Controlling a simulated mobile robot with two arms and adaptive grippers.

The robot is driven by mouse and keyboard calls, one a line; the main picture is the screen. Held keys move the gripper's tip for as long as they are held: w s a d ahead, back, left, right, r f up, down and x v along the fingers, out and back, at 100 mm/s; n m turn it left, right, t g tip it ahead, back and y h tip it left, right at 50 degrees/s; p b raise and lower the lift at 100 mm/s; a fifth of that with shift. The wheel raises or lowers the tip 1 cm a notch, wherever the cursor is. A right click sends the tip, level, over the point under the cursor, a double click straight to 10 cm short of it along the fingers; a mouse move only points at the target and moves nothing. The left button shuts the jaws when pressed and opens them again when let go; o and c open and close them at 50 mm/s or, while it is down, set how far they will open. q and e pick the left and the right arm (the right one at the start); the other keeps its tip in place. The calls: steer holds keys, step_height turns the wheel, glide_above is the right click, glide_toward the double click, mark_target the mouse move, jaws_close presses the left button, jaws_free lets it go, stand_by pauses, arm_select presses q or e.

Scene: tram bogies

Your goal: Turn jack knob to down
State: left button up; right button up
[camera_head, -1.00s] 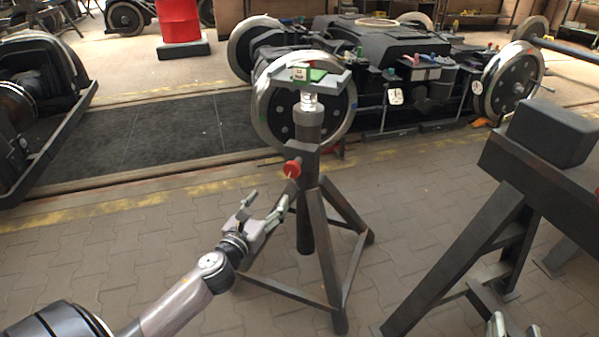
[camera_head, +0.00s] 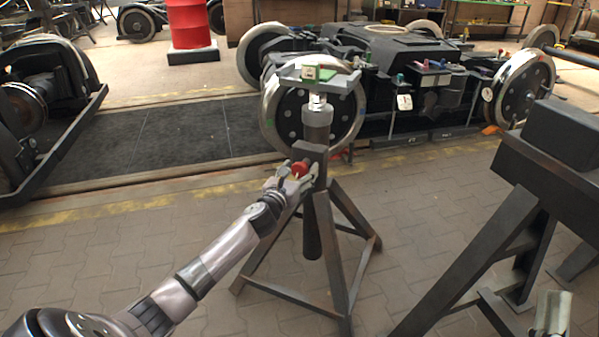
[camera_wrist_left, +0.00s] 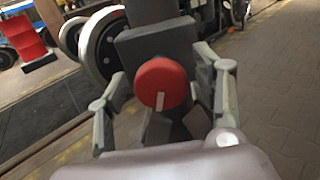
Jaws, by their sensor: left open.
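The jack stand (camera_head: 316,140) is a dark tripod with a grey plate on top. Its red knob (camera_head: 300,169) is on the near side of the column, with my left gripper (camera_head: 298,178) at it. In the left wrist view the red knob (camera_wrist_left: 161,84) faces me, with a pale mark pointing down on its face. The open fingers of my left gripper (camera_wrist_left: 160,92) stand on either side of the knob, with gaps visible. In the head view, part of my right gripper (camera_head: 551,312) shows at the lower right; its fingertips are unclear.
A dark trestle (camera_head: 500,215) stands on the right. A bogie with large wheels (camera_head: 400,85) is behind the jack stand. A red barrel (camera_head: 188,24) stands at the back left. The paved floor (camera_head: 130,240) at front left is clear apart from my arm.

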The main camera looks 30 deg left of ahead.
arm_select(q)
steer(key=shift+w, duration=0.2)
steer(key=shift+c, duration=0.6)
steer(key=c, duration=1)
